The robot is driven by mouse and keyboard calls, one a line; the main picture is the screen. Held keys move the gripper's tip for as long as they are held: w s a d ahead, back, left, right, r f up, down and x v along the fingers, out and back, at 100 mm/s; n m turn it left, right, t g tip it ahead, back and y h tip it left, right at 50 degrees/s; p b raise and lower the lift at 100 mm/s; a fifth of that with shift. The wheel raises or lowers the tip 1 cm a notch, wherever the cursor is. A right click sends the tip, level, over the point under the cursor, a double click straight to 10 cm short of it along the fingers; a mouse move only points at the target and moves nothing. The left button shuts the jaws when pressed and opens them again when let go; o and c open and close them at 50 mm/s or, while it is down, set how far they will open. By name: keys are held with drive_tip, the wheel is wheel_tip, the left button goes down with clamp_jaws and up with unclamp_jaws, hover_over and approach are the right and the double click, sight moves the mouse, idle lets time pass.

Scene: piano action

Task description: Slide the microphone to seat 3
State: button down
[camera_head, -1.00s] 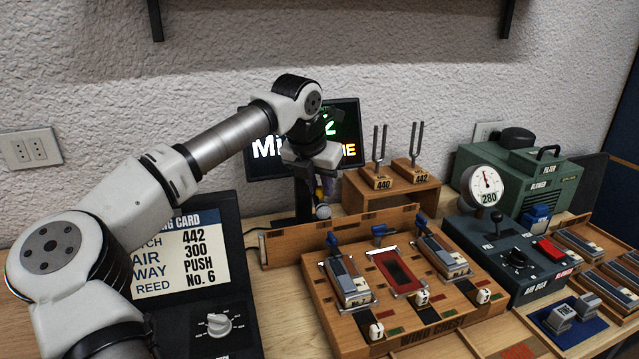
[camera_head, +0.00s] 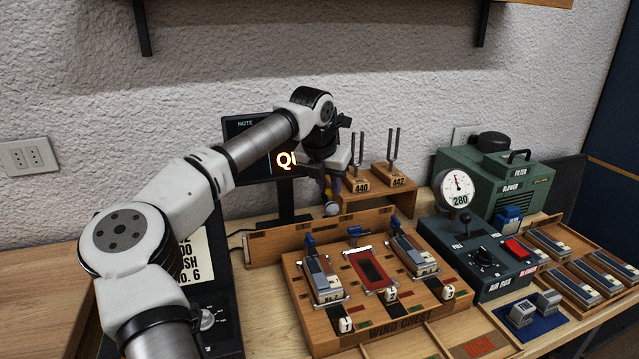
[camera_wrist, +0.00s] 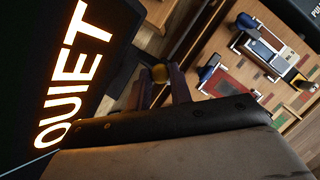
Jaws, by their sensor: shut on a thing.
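The microphone (camera_head: 332,209) shows in the head view as a small silver-grey ball with a yellow part above it, just behind the wind chest's wooden back board (camera_head: 275,250). My gripper (camera_head: 333,190) points down and is shut on it. In the wrist view a yellow round part of the microphone (camera_wrist: 160,73) sits between the dark fingers; the rest is hidden. The wind chest (camera_head: 325,325) has a left seat with a reed block (camera_head: 322,278), a red empty middle seat (camera_head: 371,268) and a right seat with a reed block (camera_head: 413,256). White numbered tabs stand in front; the right one (camera_head: 447,291) appears to read 3.
The monitor (camera_head: 250,140), showing QUIET in the wrist view, stands close to the gripper's left. Tuning forks on a wooden box (camera_head: 378,205) stand just right of the gripper. The air box (camera_head: 490,260), gauge (camera_head: 457,190) and green blower (camera_head: 490,180) are farther right.

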drive_tip(key=w+d+p, duration=0.4)
drive_tip(key=d, duration=0.9)
drive_tip(key=shift+w+d, duration=0.2)
drive_tip(key=shift+d, duration=0.05)
drive_tip(key=shift+r, duration=0.15)
drive_tip(key=c, duration=1.3)
unclamp_jaws()
drive_tip(key=shift+d, duration=0.2)
drive_tip(key=shift+o, duration=0.2)
drive_tip(key=shift+a, duration=0.15)
drive_tip(key=b+v, duration=0.2)
drive_tip(key=v, duration=1.1)
drive_tip(key=shift+r, duration=0.3)
drive_tip(key=shift+s, duration=0.15)
